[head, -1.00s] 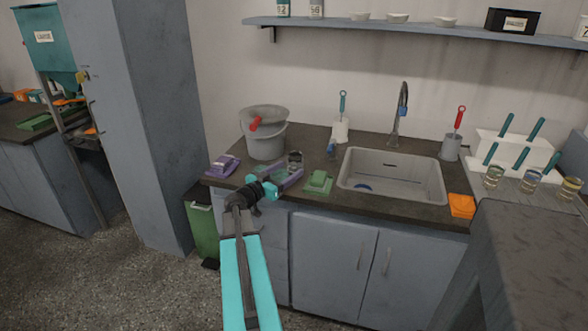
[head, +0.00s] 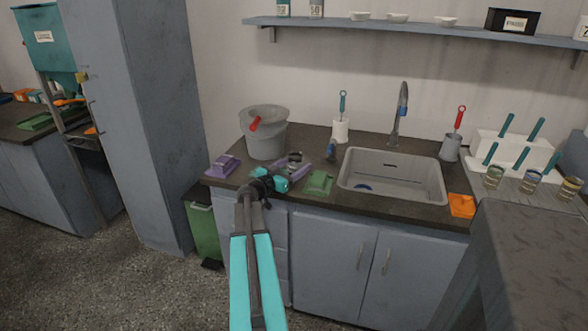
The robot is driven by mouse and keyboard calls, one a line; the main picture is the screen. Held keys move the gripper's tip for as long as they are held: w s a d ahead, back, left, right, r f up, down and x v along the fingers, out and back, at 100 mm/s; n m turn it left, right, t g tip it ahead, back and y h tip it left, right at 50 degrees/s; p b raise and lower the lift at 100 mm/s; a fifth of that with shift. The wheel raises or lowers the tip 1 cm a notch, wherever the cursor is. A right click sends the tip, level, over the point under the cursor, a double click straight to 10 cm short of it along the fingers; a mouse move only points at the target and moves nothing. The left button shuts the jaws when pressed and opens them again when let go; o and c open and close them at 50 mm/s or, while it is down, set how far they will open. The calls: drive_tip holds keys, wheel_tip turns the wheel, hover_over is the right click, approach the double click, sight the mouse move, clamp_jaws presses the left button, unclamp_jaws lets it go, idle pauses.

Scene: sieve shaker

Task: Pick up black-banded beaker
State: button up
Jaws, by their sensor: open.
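My gripper (head: 279,179) has turquoise fingers and is open, at the counter's front edge. It is in front of the beaker and slightly left of it in the picture. The fingers are apart from the beaker's visible rim, with nothing seen between them.
The sink (head: 392,163) is further right. Several beakers (head: 531,180) stand at the far right.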

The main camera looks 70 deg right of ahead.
sight(291, 160)
drive_tip(key=c, duration=1.3)
drive_tip(key=shift+o, duration=0.2)
drive_tip(key=shift+r, duration=0.2)
drive_tip(key=shift+r, duration=1.55)
drive_tip(key=shift+s+a+r+p, duration=0.15)
drive_tip(key=shift+s+a, duration=0.65)
drive_tip(key=shift+a, duration=0.8)
drive_tip(key=shift+s+a+r+p, duration=0.1)
drive_tip(key=shift+s+a+r, duration=0.1)
drive_tip(key=shift+s+a, duration=1)
drive_tip(key=shift+s+a+r+p, duration=0.15)
drive_tip(key=shift+s+a, duration=0.3)
drive_tip(key=shift+a, duration=1.5)
drive_tip(key=shift+r, duration=0.15)
drive_tip(key=shift+p, duration=0.75)
drive_tip(key=shift+s+a+p, duration=0.2)
drive_tip(key=shift+a+p, duration=0.1)
drive_tip(key=shift+p, duration=1.55)
drive_tip(key=shift+s+a+r+p, duration=0.1)
drive_tip(key=shift+s+a+p, duration=0.25)
drive_tip(key=shift+p, duration=1.8)
drive_tip(key=shift+s+a+p, duration=0.1)
drive_tip(key=shift+a+p, duration=0.45)
drive_tip(key=shift+p, duration=1.55)
